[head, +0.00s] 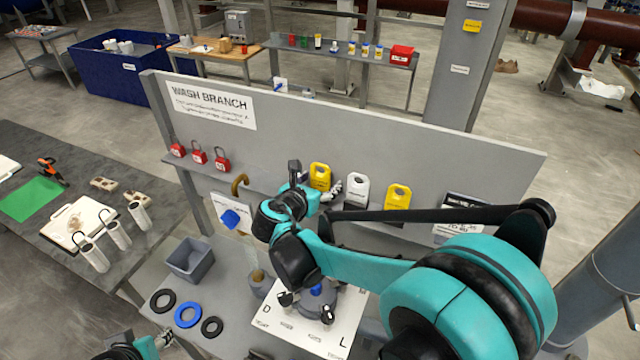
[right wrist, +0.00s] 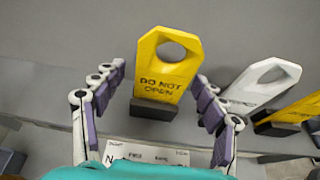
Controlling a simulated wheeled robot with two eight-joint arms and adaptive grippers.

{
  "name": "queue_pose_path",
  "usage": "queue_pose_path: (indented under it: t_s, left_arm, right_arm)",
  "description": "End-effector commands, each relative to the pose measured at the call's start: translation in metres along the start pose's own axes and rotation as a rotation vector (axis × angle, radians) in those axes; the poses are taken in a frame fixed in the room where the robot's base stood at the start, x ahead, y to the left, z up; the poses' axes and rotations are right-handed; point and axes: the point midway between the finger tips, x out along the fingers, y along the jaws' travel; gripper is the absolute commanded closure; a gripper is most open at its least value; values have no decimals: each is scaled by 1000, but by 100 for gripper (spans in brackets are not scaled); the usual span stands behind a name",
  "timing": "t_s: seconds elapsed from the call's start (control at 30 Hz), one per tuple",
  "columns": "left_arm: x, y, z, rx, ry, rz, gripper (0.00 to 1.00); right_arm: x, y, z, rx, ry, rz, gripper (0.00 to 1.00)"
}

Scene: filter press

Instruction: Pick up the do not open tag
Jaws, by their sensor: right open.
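The do not open tag is a yellow tag with a round hole at its top. It stands upright in a dark holder on the board's shelf, and shows in the head view (head: 320,176) and the right wrist view (right wrist: 165,72). Its black lettering reads DO NOT OPEN. My right gripper (head: 332,190) is open in front of the tag. In the right wrist view its fingers (right wrist: 158,84) are spread on either side of the tag, with gaps to both edges. My left gripper (head: 163,339) shows only in part at the bottom left of the head view; its jaws are unclear.
A white tag (right wrist: 262,85) and another yellow tag (head: 397,196) stand to the right on the same shelf. Below are a grey bin (head: 189,260), several rings and a lettered white plate (head: 338,335).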

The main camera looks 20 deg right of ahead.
Motion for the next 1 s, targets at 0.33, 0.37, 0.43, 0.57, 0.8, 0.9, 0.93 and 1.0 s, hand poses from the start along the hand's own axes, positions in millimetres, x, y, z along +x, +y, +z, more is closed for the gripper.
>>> queue_pose_path:
  t_s: [0.33,0.37,0.43,0.57,0.8,0.9,0.93,1.0]
  left_arm:
    - [0,0,0,0,0,0,57]
    - [0,0,0,0,0,0,57]
    - [0,0,0,0,0,0,57]
    - [0,0,0,0,0,0,57]
    - [-1,0,-1,0,0,0,57]
    - [-2,0,-2,0,0,0,57]
    - [-2,0,-2,0,0,0,57]
    - [-3,0,-2,0,0,0,57]
  right_arm:
    - [0,0,0,0,0,0,74]
    - [0,0,0,0,0,0,74]
    - [0,0,0,0,0,0,74]
    - [-1,0,1,0,0,0,74]
    - [-8,0,18,0,0,0,74]
    - [-14,0,31,0,0,0,74]
    - [-15,0,36,0,0,0,74]
    - [-20,0,47,0,0,0,74]
